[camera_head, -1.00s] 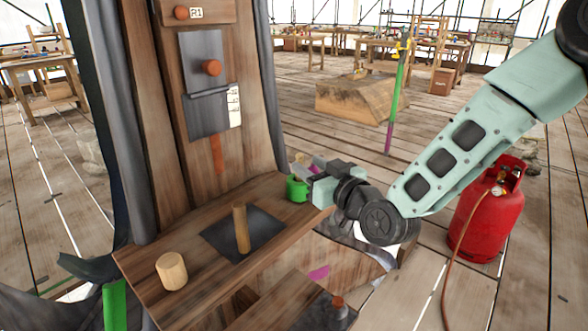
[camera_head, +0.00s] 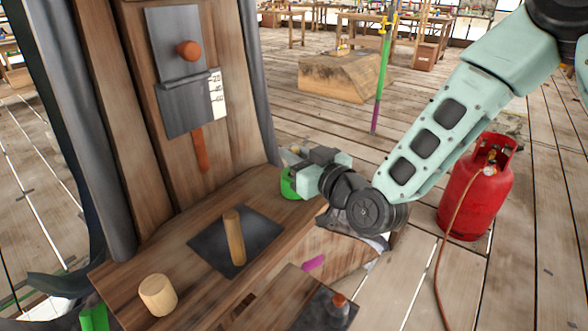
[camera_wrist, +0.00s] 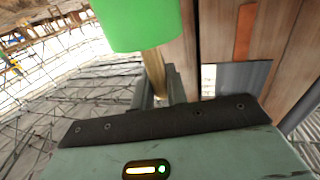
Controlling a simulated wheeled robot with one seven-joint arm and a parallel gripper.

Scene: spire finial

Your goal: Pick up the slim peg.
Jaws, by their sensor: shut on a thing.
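A slim wooden peg (camera_head: 235,238) stands upright on a dark square (camera_head: 218,257) on the wooden shelf. My gripper (camera_head: 298,178) is at the back right end of the shelf, to the right of this peg and apart from it. A green-ended piece (camera_head: 288,185) is at my gripper. In the wrist view its green end (camera_wrist: 140,22) looms large at the top, with a wooden shaft (camera_wrist: 154,72) running down to my jaws, which look shut on it. The fingertips are partly hidden.
A short thick wooden peg (camera_head: 158,295) stands at the shelf's front left. The upright board (camera_head: 140,130) behind the shelf bears a dark plate with an orange knob (camera_head: 189,50). A red gas cylinder (camera_head: 474,195) stands on the floor at the right.

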